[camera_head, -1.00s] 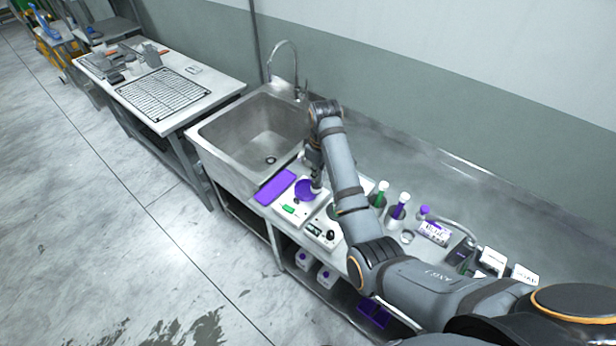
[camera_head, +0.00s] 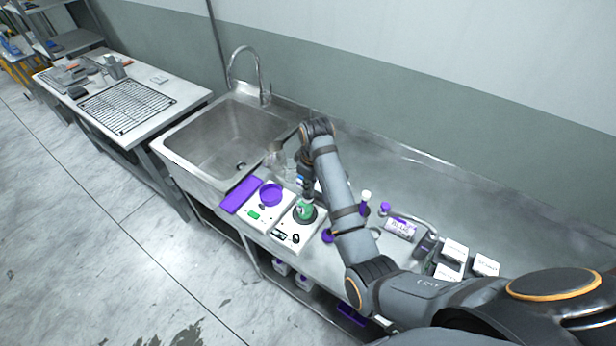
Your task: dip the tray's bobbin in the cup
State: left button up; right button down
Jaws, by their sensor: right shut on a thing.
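My right gripper (camera_head: 306,198) points down over a green cup (camera_head: 305,210), which appears to stand on the dark round plate of a white device. The gripper is shut on what is likely the bobbin; the held thing is small and mostly hidden, so I cannot tell its depth in the cup. A flat purple rectangular tray (camera_head: 241,195) lies by the sink's near right corner, with no bobbin visible on it. A round purple dish (camera_head: 271,194) sits on a white scale, left of the cup. My left gripper is not in view.
The steel sink (camera_head: 185,130) with its tap (camera_head: 262,75) is left of the gripper. Capped bottles (camera_head: 364,201), a labelled box (camera_head: 399,229) and white boxes (camera_head: 454,249) stand to the right. A side table with a wire rack (camera_head: 125,105) is at the far left.

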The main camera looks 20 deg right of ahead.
aim_at(307, 195)
jog(key=shift+w+a+f, duration=0.1)
jog(key=shift+a+f, duration=0.15)
jog(key=shift+f, duration=0.6)
jog(key=shift+w+f+b, duration=0.2)
jog(key=shift+f+b, duration=0.3)
jog(key=shift+f, duration=0.35)
notch_tip(307, 195, down, 2)
jog(key=shift+w+f+b, duration=0.15)
jog(key=shift+f+b, duration=0.05)
jog(key=shift+b, duration=0.2)
jog(key=shift+w+f+b, duration=0.15)
jog(key=shift+f+b, duration=0.35)
jog(key=shift+f, duration=0.8)
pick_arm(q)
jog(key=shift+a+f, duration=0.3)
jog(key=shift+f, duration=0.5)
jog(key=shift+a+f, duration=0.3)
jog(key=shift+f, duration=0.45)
pick_arm(e)
jog(key=shift+w+f, duration=0.15)
jog(key=shift+f, duration=0.25)
jog(key=shift+r, duration=0.1)
